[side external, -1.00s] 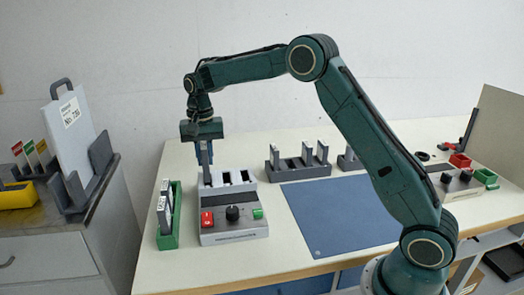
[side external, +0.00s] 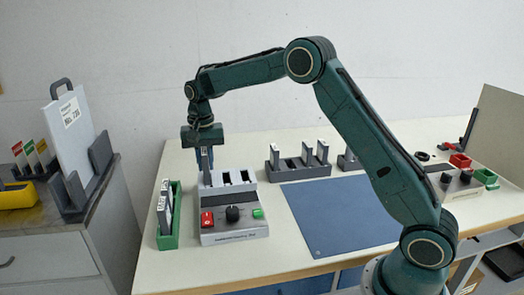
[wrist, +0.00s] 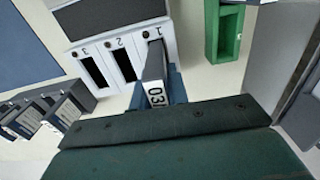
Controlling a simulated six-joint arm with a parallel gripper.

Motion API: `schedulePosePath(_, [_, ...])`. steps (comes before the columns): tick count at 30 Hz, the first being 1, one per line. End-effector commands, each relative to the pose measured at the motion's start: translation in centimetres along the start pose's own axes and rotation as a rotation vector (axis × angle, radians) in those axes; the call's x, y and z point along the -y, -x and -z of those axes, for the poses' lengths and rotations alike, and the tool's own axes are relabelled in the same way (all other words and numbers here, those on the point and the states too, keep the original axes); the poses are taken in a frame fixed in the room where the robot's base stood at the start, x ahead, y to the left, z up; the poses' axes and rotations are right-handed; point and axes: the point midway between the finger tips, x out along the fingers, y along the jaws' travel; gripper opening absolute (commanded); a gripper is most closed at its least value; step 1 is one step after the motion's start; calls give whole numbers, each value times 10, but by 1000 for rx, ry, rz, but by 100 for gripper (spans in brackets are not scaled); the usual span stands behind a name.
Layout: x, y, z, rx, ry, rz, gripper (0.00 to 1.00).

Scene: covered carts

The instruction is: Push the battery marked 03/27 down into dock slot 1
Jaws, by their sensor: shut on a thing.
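The battery marked 03 (wrist: 157,92), dark with a white label end, stands upright in my gripper; the rest of its marking is hidden. It also shows in the side view (side external: 206,161). My gripper (side external: 205,158) is shut on it, with blue fingers on either side. The battery's lower end is at slot 1 of the grey dock (side external: 235,223), and most of its body still stands above the dock's top. How deep it sits is hard to tell. In the wrist view, slots 2 (wrist: 122,64) and 3 (wrist: 93,70) look empty.
A green holder (side external: 167,242) with batteries stands just left of the dock. A dark rack (side external: 301,170) with batteries stands behind to the right. The blue mat (side external: 337,215) right of the dock is bare.

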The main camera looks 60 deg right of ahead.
Motion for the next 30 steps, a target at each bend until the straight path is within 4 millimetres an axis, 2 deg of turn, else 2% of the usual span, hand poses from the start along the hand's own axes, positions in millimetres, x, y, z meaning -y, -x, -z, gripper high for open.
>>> schedulePosePath(30, [0, -18, 0, 0, 0, 0, 0])
